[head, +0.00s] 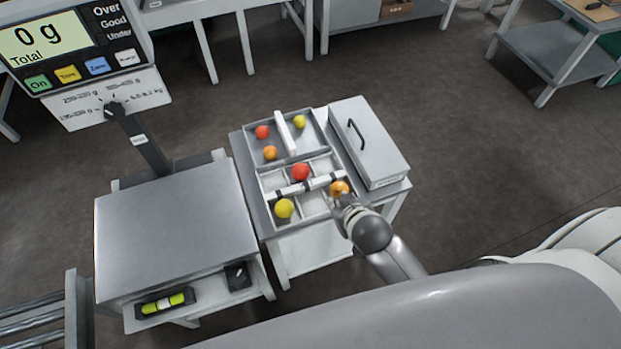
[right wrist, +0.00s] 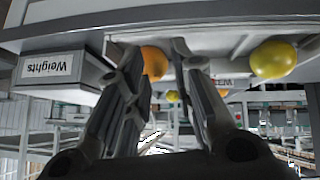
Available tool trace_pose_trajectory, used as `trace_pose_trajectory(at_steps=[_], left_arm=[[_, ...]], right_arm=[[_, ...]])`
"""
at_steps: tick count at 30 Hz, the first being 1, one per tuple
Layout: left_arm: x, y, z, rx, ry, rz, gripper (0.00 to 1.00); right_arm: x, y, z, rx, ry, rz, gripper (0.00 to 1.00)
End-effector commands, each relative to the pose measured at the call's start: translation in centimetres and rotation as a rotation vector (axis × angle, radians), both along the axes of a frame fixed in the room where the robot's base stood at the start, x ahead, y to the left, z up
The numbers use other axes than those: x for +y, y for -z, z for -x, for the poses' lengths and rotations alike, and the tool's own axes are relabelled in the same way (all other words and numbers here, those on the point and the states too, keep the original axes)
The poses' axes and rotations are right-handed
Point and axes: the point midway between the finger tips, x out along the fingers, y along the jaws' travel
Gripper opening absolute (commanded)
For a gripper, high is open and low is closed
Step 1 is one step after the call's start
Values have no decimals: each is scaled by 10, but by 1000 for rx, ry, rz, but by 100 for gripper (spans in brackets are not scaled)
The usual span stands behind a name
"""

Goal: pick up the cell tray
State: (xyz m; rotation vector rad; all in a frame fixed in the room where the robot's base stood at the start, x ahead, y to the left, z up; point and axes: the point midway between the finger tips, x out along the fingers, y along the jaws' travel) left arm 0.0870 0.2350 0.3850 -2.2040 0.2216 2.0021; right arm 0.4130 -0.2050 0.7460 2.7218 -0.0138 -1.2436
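The cell tray (head: 313,204) is a pale tray with several cells and a white bar with dark bands (head: 305,186) across its middle. It sits at the front of a larger grey tray on a small table. A red ball-like tomato (head: 300,172), a yellow one (head: 284,208) and an orange one (head: 340,188) are in its cells. My right gripper (head: 342,198) is at the tray's right front corner, by the orange tomato. In the right wrist view its fingers (right wrist: 156,58) are apart, with the orange tomato showing between them; contact cannot be told. My left gripper is not in view.
Behind the cell tray lie more tomatoes and a white divider (head: 285,132). A grey lidded box with a handle (head: 372,145), labelled "Weights" in the wrist view, stands close on the right. A scale platform (head: 175,230) with its display is on the left. Floor lies open beyond.

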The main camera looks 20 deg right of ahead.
Motion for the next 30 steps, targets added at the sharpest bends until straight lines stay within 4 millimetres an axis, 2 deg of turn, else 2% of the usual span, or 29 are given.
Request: trace_pose_trajectory(at_steps=[1,3,7,10,12,14,15,18,21,24,27,29,30], left_arm=[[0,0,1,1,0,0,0],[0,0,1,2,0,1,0],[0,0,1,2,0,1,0],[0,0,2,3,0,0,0],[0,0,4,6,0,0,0],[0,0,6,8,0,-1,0],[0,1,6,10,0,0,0],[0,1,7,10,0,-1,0],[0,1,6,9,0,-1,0],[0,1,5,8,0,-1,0],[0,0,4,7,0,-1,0],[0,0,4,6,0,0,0],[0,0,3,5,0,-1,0]], right_arm=[[4,-24,-26,-106,-2,1,23],[11,-52,-56,-244,-13,-4,23],[34,-106,-103,-490,-75,-33,23],[64,-154,-132,-690,-177,-74,23],[92,-190,-145,-826,-285,-113,23],[120,-217,-150,-926,-403,-150,23],[140,-232,-149,-979,-492,-175,23],[189,-255,-139,-1058,-742,-230,23],[230,-257,-120,-1048,-1012,-264,23],[257,-237,-98,-943,-1277,-263,23],[264,-202,-82,-750,-1502,-220,23],[256,-177,-76,-596,-1606,-171,23],[247,-159,-74,-482,-1658,-130,23]])
